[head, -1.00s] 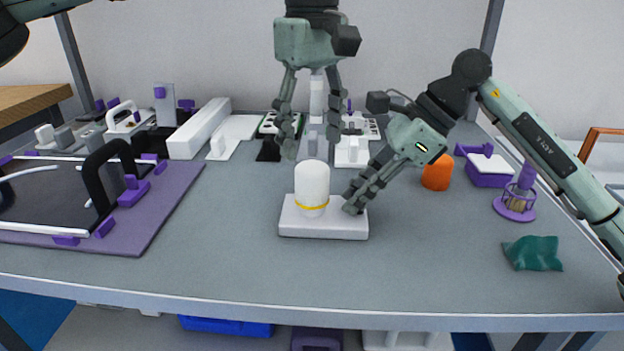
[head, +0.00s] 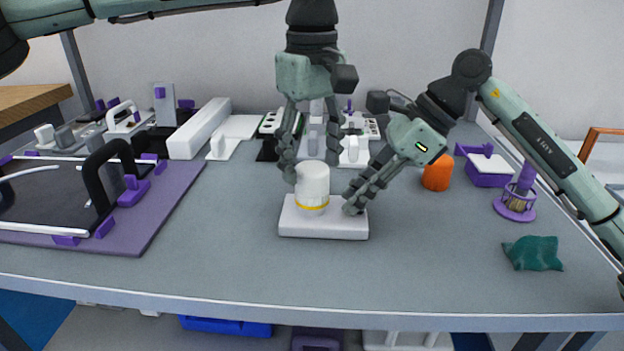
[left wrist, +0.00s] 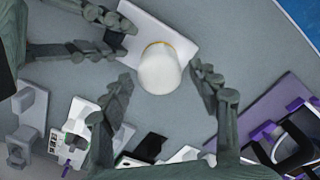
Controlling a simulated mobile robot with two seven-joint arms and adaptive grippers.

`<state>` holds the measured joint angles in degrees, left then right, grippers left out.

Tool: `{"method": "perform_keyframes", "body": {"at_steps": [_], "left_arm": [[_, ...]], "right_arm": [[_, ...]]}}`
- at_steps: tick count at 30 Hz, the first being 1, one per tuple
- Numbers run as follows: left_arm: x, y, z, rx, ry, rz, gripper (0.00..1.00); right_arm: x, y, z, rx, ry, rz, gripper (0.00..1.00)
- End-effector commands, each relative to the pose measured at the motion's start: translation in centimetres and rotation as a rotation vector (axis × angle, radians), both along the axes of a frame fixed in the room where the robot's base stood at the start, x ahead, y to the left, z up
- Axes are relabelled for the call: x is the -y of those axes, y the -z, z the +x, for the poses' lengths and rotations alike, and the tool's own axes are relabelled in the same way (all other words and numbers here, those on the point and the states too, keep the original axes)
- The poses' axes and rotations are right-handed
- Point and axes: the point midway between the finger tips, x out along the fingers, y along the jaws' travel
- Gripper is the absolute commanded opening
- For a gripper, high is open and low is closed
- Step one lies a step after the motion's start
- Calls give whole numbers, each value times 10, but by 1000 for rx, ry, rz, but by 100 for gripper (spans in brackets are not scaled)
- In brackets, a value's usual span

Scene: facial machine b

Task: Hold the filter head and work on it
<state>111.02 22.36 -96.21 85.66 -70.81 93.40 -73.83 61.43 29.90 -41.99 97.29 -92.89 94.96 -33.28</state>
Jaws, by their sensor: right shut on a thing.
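The filter head (head: 312,188) is a white upright cylinder with a yellow ring near its bottom, standing on a white square base (head: 322,228). It also shows in the left wrist view (left wrist: 160,70). My left gripper (head: 311,165) points down from above. It is open, with one finger on each side of the cylinder's top and gaps visible in the left wrist view (left wrist: 163,85). My right gripper (head: 352,205) comes in low from the right and is shut on the base's right side. Its exact contact is partly hidden by its own fingers.
A purple board (head: 160,215) with a black handle lies at left. A long white block (head: 199,130) and several small parts stand behind. An orange piece (head: 437,174), purple tray (head: 488,165), purple stand (head: 518,195) and green cloth (head: 534,253) are at right. The table front is clear.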

Motion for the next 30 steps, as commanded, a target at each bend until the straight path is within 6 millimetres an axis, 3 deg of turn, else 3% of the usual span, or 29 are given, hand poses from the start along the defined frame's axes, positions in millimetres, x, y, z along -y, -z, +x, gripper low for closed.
{"method": "perform_keyframes", "body": {"at_steps": [1, 10, 14, 24, 30], "left_arm": [[0, 0, 0, 0, 0, 0, 52], [0, 0, 0, 0, 0, 0, 16], [0, 0, 0, 0, -51, 0, 16], [0, 0, 0, -1, -502, 0, 16], [0, 0, 0, -1, -528, 2, 16]], "right_arm": [[1, 3, -1, -4, -1, -5, 0], [1, 3, -1, -5, 0, -5, 0], [1, 3, -1, -5, 0, -5, 0], [1, 3, -1, -5, 0, -5, 0], [1, 3, 0, -5, 0, -5, 0]]}}
